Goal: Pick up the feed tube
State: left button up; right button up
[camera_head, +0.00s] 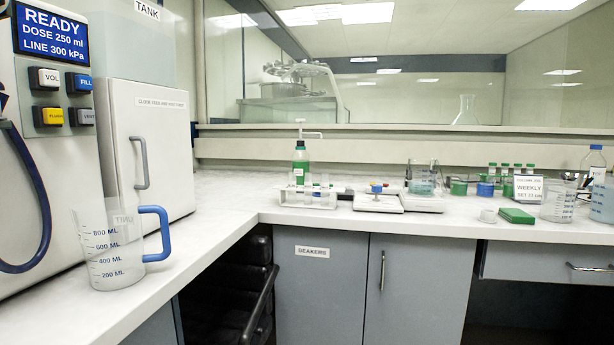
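A dark blue tube (44,213), likely the feed tube, hangs in a loop on the front of the white dispenser (70,160) at the far left. A clear measuring jug (115,255) with a blue handle stands on the counter to the right of the tube, in front of the dispenser. Neither of my grippers shows in the head view.
A white tank cabinet (160,150) with a closed door stands behind the jug. A rack (307,197) with a green bottle, scales (378,203), beakers and a sign (528,188) line the back counter.

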aim_at(308, 179)
jog(key=i+l+u, duration=0.25)
jog(key=i+l, duration=0.2)
jog(key=l, duration=0.15)
jog(key=i+l+u, duration=0.15)
jog(key=l, duration=0.2)
jog(key=i+l+u, duration=0.1)
jog(key=i+l, duration=0.15)
jog(key=l, duration=0.1)
